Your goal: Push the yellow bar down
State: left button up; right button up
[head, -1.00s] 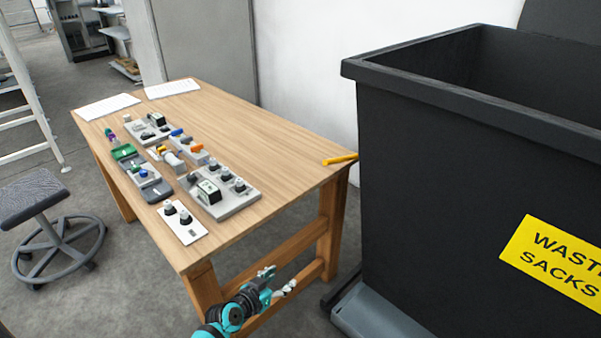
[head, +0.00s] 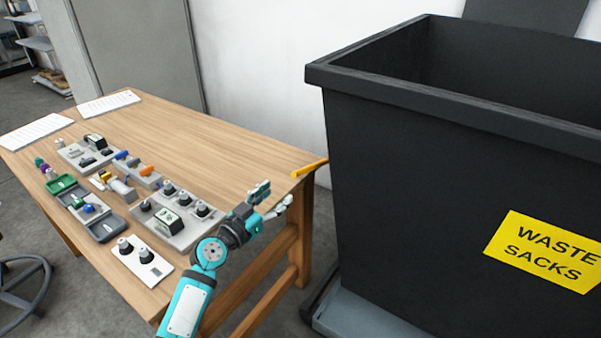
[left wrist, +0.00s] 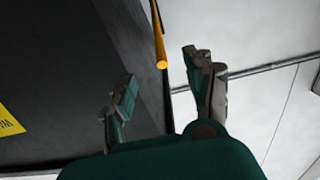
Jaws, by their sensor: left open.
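The yellow bar (head: 309,169) sticks out at the side of the black bin, over the right end of the table. It also shows in the left wrist view (left wrist: 159,38), beyond and between my fingertips near the top. My left gripper (head: 273,200) is open and empty, below and a little left of the bar in the head view. A gap separates the fingers from the bar. The gripper's two fingers show in the left wrist view (left wrist: 163,78). My right gripper is not in view.
The black bin (head: 400,180) with a yellow "WASTE SACKS" label (head: 545,250) stands at the right, close to the table. The wooden table (head: 215,140) holds several control panels (head: 170,222) and two white sheets (head: 108,103). The table's right part is clear.

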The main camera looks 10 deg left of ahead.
aim_at(303, 171)
pick_arm(q)
jog(key=b+x, duration=0.4)
jog(key=x, duration=0.7)
jog(key=shift+w+f, duration=0.1)
jog(key=shift+f, duration=0.1)
jog(key=shift+w+d+b, duration=0.25)
jog(key=shift+w+b, duration=0.15)
jog(key=shift+w, duration=0.15)
jog(key=shift+w+d+r, duration=0.1)
jog(key=shift+w+r, duration=0.05)
jog(key=shift+w, duration=0.15)
grip_shut()
